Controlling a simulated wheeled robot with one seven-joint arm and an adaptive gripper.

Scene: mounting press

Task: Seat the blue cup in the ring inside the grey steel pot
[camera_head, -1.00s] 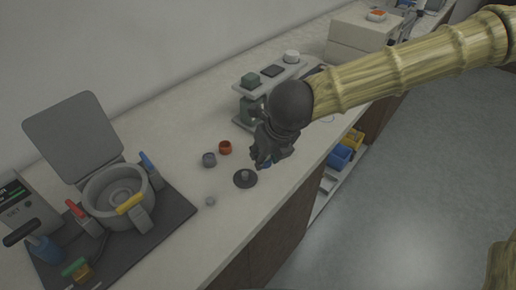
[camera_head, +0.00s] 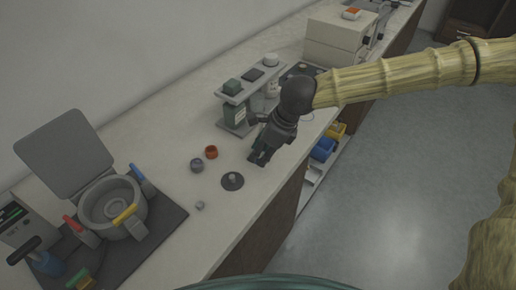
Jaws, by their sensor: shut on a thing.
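The grey steel pot (camera_head: 95,222) stands open at the left, its lid (camera_head: 65,155) raised behind it. A round ring shape (camera_head: 112,205) shows inside the pot, with nothing seen in it. My gripper (camera_head: 258,160) points down over the bench, right of the pot and well apart from it. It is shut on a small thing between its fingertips. A bit of blue showed there a second ago, so I take it as the blue cup; the fingers now hide almost all of it.
A grey-violet cup (camera_head: 197,166), an orange-red cup (camera_head: 211,152), a dark disc with a knob (camera_head: 232,181) and a small grey piece (camera_head: 200,206) lie between pot and gripper. Coloured clamps surround the pot.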

